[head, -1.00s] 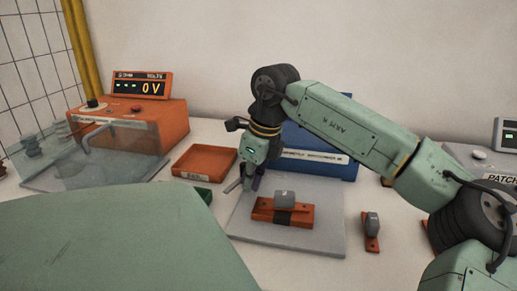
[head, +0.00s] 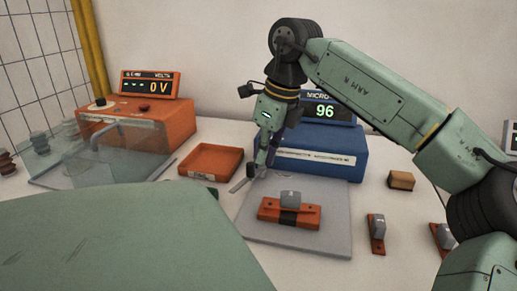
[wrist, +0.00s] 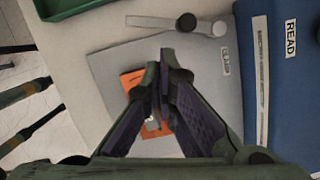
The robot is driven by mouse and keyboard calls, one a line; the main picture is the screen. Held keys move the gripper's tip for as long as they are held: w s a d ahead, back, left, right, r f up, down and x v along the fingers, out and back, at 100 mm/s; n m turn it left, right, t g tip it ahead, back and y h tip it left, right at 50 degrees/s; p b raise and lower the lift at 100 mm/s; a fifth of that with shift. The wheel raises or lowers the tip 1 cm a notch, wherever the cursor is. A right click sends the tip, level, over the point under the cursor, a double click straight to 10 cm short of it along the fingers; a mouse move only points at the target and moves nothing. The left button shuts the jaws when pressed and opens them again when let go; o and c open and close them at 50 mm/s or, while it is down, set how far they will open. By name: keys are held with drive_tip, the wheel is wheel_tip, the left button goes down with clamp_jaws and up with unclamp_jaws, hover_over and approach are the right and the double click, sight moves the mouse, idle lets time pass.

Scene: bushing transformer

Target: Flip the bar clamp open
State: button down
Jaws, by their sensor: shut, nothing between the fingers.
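My gripper (head: 256,172) is shut and empty, above the back left part of the grey plate (head: 325,237). In the wrist view its fingertips (wrist: 164,62) meet over the plate. A thin light grey bar (head: 241,184) lies at the plate's back left edge, close to the fingertips. The wrist view shows a pale bar (wrist: 150,21) with a rounded grey part on it, beyond the fingertips and apart from them. This looks like the bar clamp; I cannot tell its angle. An orange block (head: 270,211) with a grey piece on top sits on the plate, partly hidden by the fingers in the wrist view.
A blue meter box (head: 320,160) reading 96 stands close behind my gripper. An orange tray (head: 211,161) lies to the left. An orange voltage unit (head: 160,125) and a clear shield (head: 110,165) stand farther left. Small clamp-like parts (head: 377,235) lie right of the plate.

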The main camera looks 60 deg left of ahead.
drive_tip(key=shift+v, duration=2.1)
drive_tip(key=shift+f, duration=0.1)
